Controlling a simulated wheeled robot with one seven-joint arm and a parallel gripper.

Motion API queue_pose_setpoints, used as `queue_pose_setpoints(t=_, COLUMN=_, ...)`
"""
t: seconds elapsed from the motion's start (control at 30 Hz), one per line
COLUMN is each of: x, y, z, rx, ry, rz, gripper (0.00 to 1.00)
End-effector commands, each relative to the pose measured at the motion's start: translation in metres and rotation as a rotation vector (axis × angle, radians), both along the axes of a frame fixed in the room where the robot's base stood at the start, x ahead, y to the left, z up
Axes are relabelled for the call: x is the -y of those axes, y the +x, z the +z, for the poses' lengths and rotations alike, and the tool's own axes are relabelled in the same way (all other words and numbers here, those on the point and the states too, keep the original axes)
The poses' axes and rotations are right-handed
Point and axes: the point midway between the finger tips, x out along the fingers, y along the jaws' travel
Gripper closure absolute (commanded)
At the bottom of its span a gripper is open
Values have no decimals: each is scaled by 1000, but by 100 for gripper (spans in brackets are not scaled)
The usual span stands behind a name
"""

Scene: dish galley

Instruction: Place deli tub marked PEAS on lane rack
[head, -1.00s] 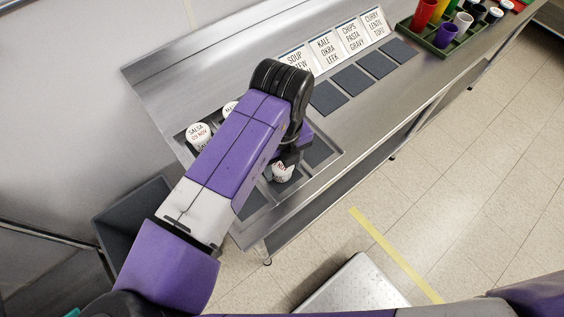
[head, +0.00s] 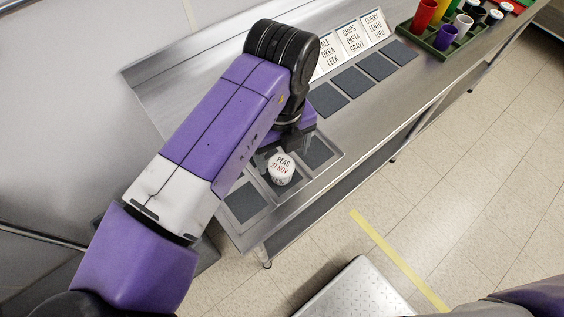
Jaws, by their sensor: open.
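The white deli tub marked PEAS, 27 NOV (head: 281,168) stands upright on a dark pad in the metal frame at the near end of the counter, which looks like the lane rack (head: 327,163). My gripper (head: 287,144) is just behind the tub in the picture, open, its fingers mostly hidden under my wrist. The tub's lid shows in full, with no finger seen across it. Whether the gripper still touches the tub's far side I cannot tell. My arm covers the left part of the rack.
Bare dark pads lie left (head: 246,201) and right (head: 316,152) of the tub. Further along are label cards (head: 353,38), more empty pads (head: 353,81) and a green tray (head: 432,48) of coloured cups. The counter's front edge is close to the tub.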

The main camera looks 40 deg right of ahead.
Motion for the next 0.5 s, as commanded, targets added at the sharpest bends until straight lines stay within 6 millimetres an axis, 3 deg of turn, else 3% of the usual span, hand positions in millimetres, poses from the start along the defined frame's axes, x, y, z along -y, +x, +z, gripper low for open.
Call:
queue_pose_setpoints(t=0.2, x=0, y=1, z=40, rx=2, ry=0, rz=-1, gripper=25)
queue_pose_setpoints(t=0.5, x=0, y=0, z=60, rx=0, ry=-1, rz=-1, gripper=25)
